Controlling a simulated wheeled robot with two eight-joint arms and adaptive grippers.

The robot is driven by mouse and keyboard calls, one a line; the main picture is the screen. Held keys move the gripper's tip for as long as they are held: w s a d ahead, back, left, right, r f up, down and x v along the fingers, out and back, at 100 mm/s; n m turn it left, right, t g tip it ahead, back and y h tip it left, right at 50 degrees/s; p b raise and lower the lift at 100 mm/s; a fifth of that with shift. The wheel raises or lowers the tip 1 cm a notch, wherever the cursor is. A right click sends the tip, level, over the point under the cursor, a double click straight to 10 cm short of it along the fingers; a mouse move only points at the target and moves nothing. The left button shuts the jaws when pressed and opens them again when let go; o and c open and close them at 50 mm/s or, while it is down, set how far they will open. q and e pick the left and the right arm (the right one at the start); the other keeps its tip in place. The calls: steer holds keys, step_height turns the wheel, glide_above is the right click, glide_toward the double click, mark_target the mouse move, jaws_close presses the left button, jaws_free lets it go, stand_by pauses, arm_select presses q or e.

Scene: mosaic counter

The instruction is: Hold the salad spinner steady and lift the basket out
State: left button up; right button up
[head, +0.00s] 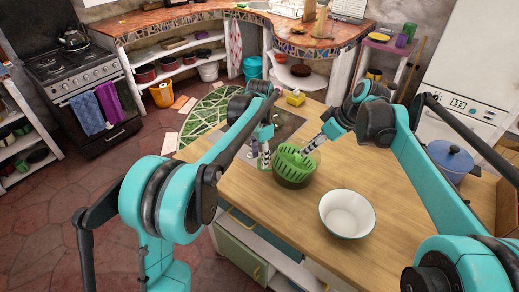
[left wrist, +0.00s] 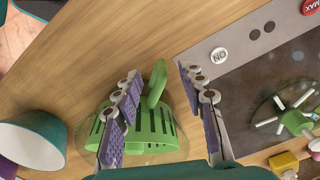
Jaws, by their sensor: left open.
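The green slotted basket (head: 296,160) sits in the salad spinner's clear bowl (head: 290,182) on the wooden counter. In the left wrist view the basket (left wrist: 152,128) shows its upright green loop (left wrist: 157,82) and the clear bowl (left wrist: 165,157) around it. My left gripper (head: 261,155) is open at the basket's left in the head view. In the left wrist view its fingers (left wrist: 162,118) are spread, one in front of the basket and one beside it; contact is unclear. My right gripper (head: 308,147) is at the basket's upper right; whether it grips anything is unclear.
A white bowl (head: 347,212) with a green rim stands in front right of the spinner. A clear disc with a green knob (left wrist: 294,121) lies on a grey panel (left wrist: 232,72) behind. A blue pot (head: 450,157) stands at right. The counter's front left is clear.

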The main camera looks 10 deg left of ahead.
mark_target(260, 169)
arm_select(q)
steer(key=shift+f, duration=1.95)
